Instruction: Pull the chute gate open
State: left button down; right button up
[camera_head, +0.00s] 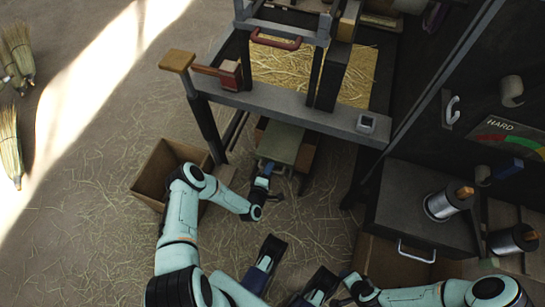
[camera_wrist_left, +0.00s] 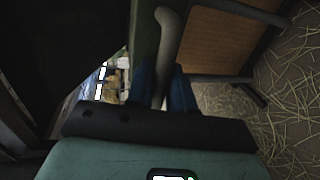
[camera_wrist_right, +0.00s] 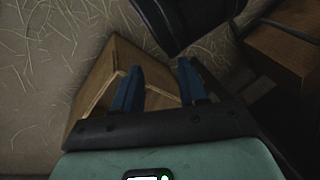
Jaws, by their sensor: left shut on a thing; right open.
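A flat grey-green plate (camera_head: 280,142), which looks like the chute gate, sits low under the straw bin's front beam. A grey bar handle is at its near edge. My left gripper (camera_head: 264,172) reaches this edge from the left. In the left wrist view the grey handle (camera_wrist_left: 169,38) runs between the blue fingers, and the gripper is shut on it. The fingers hide part of the handle. My right gripper (camera_head: 343,288) is low at the right, apart from the plate. In the right wrist view its blue fingers (camera_wrist_right: 158,88) are spread with nothing between them.
The straw bin (camera_head: 270,98) stands above the plate, with a red handle (camera_head: 276,40) over it. A dark drawer unit (camera_head: 420,210) with wire spools is at right. Loose straw covers the floor.

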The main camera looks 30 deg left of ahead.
pick_arm(q)
jog(key=v, duration=0.2)
jog(key=f+p+v, duration=0.1)
jog(key=v, duration=0.2)
pick_arm(e)
jog(key=shift+s+a+r+g+y, duration=0.1)
jog(key=shift+s+a+r+g, duration=0.05)
jog(key=shift+s+a+r, duration=0.2)
jog(key=shift+s+a+r+g+y, duration=0.1)
jog(key=shift+s+r+g, duration=0.15)
jog(key=shift+s, duration=0.25)
jog(key=shift+s+a+r+g+y, duration=0.1)
jog(key=shift+s+a+r, duration=0.2)
jog(key=shift+s, duration=0.1)
pick_arm(q)
jog(key=shift+s, duration=0.1)
jog(key=c, duration=1.1)
grip_release()
jog(key=shift+s, duration=0.1)
pick_arm(e)
jog(key=shift+s, duration=0.1)
